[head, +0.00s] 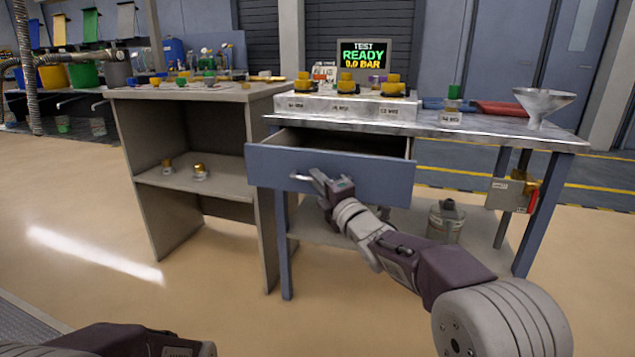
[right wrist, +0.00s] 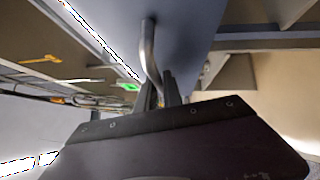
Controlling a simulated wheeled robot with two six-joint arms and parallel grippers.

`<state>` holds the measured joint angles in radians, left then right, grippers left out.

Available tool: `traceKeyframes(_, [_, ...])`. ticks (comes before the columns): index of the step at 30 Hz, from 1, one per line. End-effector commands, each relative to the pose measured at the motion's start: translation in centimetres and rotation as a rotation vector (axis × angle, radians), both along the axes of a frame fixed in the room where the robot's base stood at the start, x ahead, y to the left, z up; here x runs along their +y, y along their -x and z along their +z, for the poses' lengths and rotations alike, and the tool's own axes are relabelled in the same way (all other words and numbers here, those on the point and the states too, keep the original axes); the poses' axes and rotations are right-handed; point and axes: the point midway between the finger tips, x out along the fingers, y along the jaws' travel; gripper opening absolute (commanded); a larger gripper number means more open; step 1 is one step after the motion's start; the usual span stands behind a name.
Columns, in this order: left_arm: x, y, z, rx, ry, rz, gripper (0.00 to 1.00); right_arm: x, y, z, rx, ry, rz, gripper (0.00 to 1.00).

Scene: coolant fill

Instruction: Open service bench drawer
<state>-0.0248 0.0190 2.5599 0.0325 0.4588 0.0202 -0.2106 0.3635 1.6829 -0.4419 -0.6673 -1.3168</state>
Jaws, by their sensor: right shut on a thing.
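The service bench drawer (head: 375,177) has a blue-grey front and stands pulled out from under the bench top (head: 470,127), with its dark inside showing behind the front. Its light metal bar handle (head: 301,177) sits on the front. My right gripper (head: 318,177) is shut on the handle in the head view. In the right wrist view the handle (right wrist: 148,50) runs down between the fingers, against the blue drawer front (right wrist: 185,40). Part of my left arm shows at the bottom left of the head view, but its gripper's fingers do not.
A grey shelf unit (head: 190,95) stands left of the bench, with small brass fittings on its shelf. On the bench top are a rack with yellow caps (head: 345,105), a display, a bottle and a funnel (head: 542,103). A metal can (head: 445,222) stands below. The floor in front is clear.

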Motion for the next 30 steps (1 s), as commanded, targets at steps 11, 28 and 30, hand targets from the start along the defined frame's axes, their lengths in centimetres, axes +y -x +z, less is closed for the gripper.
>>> traceKeyframes(11, [0.0, 0.0, 0.0, 0.0, 0.0, 0.0, 0.36, 0.0, 0.0, 0.0, 0.0, 0.0, 0.0, 0.2])
traceKeyframes(28, [0.0, 0.0, 1.3, 0.0, 0.0, 0.0, 0.36, -1.9, 3.4, -0.3, 0.003, 0.0, -0.002, 0.2])
traceKeyframes(30, [0.0, 0.0, 1.6, 0.0, 0.0, 0.0, 0.36, -2.4, 4.4, -0.5, 0.003, 0.0, -0.002, 0.2])
